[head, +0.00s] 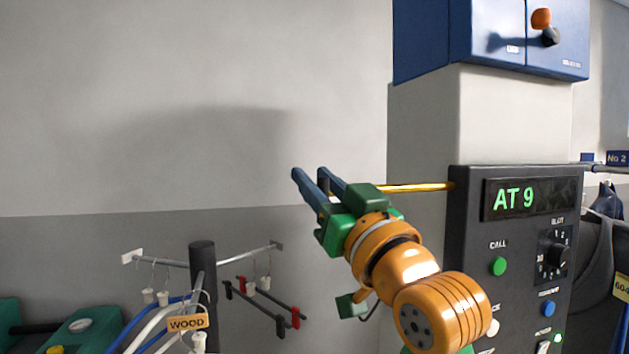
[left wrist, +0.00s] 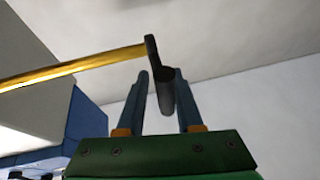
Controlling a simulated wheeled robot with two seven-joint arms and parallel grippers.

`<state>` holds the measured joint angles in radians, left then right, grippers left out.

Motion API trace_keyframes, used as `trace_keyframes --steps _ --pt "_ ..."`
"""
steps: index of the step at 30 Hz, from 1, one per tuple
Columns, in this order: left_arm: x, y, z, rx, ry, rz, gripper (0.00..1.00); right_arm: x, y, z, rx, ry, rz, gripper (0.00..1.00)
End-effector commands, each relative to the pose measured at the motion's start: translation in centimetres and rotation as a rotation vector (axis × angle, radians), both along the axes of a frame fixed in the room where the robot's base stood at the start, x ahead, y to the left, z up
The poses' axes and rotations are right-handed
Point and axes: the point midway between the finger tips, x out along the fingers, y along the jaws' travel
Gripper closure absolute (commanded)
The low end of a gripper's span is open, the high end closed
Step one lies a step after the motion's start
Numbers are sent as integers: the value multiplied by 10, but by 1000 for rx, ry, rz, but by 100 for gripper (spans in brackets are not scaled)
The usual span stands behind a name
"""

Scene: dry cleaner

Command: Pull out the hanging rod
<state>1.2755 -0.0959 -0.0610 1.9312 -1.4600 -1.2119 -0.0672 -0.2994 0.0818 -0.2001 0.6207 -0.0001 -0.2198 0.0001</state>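The hanging rod (head: 420,187) is a thin brass-yellow bar. It sticks out to the left from the side of the dark control panel (head: 467,260). In the left wrist view the rod (left wrist: 75,68) comes in from the left and ends in a dark, downturned end piece (left wrist: 163,88). My left gripper (head: 312,180) is at the rod's free end, its blue fingers spread. In the left wrist view its fingers (left wrist: 162,100) stand either side of the end piece, with a small gap at the left finger. Contact at the right finger is unclear. My right gripper is out of view.
A blue cabinet (head: 490,40) hangs above the panel. A wall rack (head: 225,262) with hangers and a WOOD tag (head: 187,322) stands at lower left. Dark garments (head: 595,250) hang at the far right. The wall left of the gripper is clear.

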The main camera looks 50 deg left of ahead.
Motion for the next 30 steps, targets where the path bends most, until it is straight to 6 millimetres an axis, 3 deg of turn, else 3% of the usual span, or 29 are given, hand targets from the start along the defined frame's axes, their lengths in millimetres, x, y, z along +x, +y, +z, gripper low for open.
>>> trace_keyframes --steps 13,22,30 --pt "0 -2 -4 -3 1 -2 68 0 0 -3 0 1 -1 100" --pt "-10 -54 -29 -2 1 -4 68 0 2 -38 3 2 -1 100" --pt "-13 -64 -28 -2 0 0 68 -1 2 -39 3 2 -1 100"
